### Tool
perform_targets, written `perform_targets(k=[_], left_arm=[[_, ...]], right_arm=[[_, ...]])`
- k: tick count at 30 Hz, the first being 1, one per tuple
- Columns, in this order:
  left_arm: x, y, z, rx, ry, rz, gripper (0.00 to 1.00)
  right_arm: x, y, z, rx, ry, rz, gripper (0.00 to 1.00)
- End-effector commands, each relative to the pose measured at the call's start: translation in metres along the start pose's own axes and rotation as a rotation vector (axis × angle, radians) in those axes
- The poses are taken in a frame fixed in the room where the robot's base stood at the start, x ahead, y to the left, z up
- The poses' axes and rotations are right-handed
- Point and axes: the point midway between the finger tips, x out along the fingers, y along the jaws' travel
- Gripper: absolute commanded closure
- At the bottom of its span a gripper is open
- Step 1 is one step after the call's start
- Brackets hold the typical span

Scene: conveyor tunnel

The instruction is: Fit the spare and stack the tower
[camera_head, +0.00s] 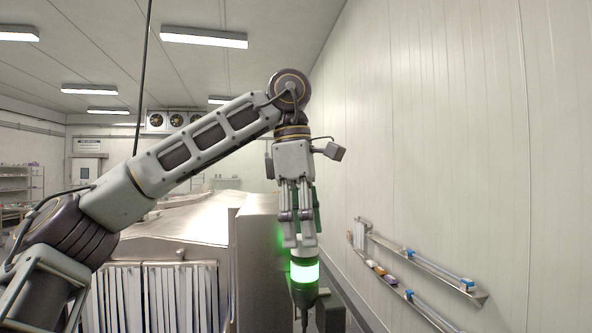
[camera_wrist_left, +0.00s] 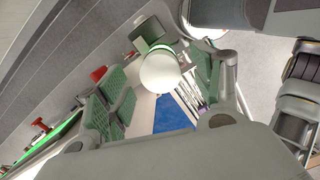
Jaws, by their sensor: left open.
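A signal tower (camera_head: 305,270) stands upright below my left arm in the head view. It has a glowing green segment with a whitish part above it and a dark lower body. My left gripper (camera_head: 298,238) points down right over it with its fingers apart. The fingertips overlap the top of the tower in the head view. In the left wrist view a white rounded dome (camera_wrist_left: 160,71) lies between the green-padded fingers of the left gripper (camera_wrist_left: 158,88). I cannot tell whether the pads touch it. My right gripper is in neither view. I cannot make out a separate spare part.
A tall grey cabinet (camera_head: 257,262) stands left of the tower, beside a metal-topped tunnel housing (camera_head: 185,222) with hanging strips. Narrow wall shelves (camera_head: 440,272) with small items run along the right. Red knobs (camera_wrist_left: 98,73) and a blue surface (camera_wrist_left: 174,114) show in the wrist view.

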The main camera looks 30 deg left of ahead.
Motion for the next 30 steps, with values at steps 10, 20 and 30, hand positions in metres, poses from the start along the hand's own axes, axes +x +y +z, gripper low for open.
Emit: perform_targets(k=[10, 20, 30], left_arm=[[-0.019, 0.000, 0.000, 0.001, 0.000, 0.000, 0.34], [-0.038, 0.000, 0.000, -0.001, -0.001, 0.003, 0.34], [-0.056, 0.000, 0.001, 0.000, 0.001, -0.001, 0.34]], right_arm=[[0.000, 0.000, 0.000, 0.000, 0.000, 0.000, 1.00], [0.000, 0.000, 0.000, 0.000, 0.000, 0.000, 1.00], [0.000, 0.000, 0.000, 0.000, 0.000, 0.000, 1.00]])
